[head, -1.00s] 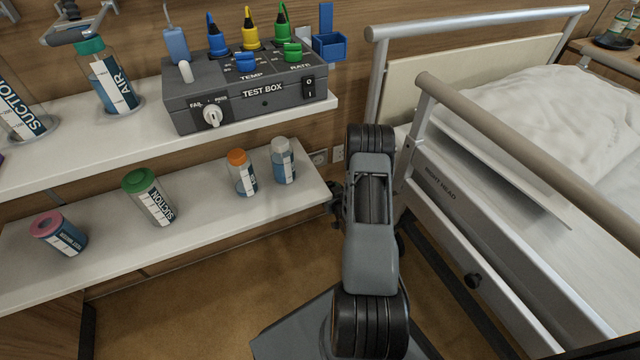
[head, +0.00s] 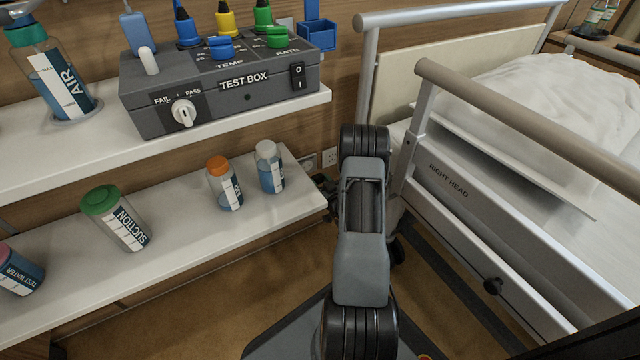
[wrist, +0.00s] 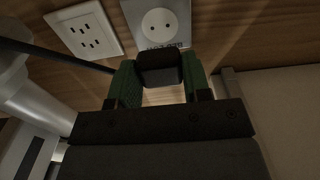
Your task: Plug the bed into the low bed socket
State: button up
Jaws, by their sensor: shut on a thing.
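My gripper (wrist: 160,82) is shut on a black plug (wrist: 159,66) between its green-padded fingers. The plug is just short of a grey socket plate (wrist: 172,35) with a round socket face; a label under the face is unreadable. Whether the plug touches the plate cannot be told. In the head view the grey plate (head: 308,164) sits low on the wall beyond the lower shelf's end, and my arm hides most of the gripper. A dark cable (wrist: 55,54) runs in from the left in the wrist view. The bed (head: 447,188), marked RIGHT HEAD, stands at the right.
A white outlet plate (wrist: 85,30) is beside the grey one. The lower shelf (head: 175,245) holds several bottles and ends close to my gripper. The upper shelf carries a test box (head: 225,90). A bed rail (head: 520,120) is right of my arm. Bare floor lies below.

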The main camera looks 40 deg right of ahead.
aim_at(307, 166)
jog(key=shift+w+d+b, duration=0.2)
jog(key=shift+w, duration=1.15)
jog(key=shift+w+d+b, duration=0.15)
jog(key=shift+w, duration=1.15)
jog(key=shift+f+b, duration=0.15)
jog(key=shift+b, duration=0.45)
dwell(0.4)
jog(key=shift+w+d, duration=0.1)
jog(key=shift+w, duration=0.45)
dwell(0.5)
jog(key=o, duration=1)
jog(key=shift+c, duration=0.2)
jog(key=s+a+p, duration=0.2)
jog(key=s+p, duration=0.2)
jog(key=s, duration=0.9)
jog(key=shift+s, duration=0.35)
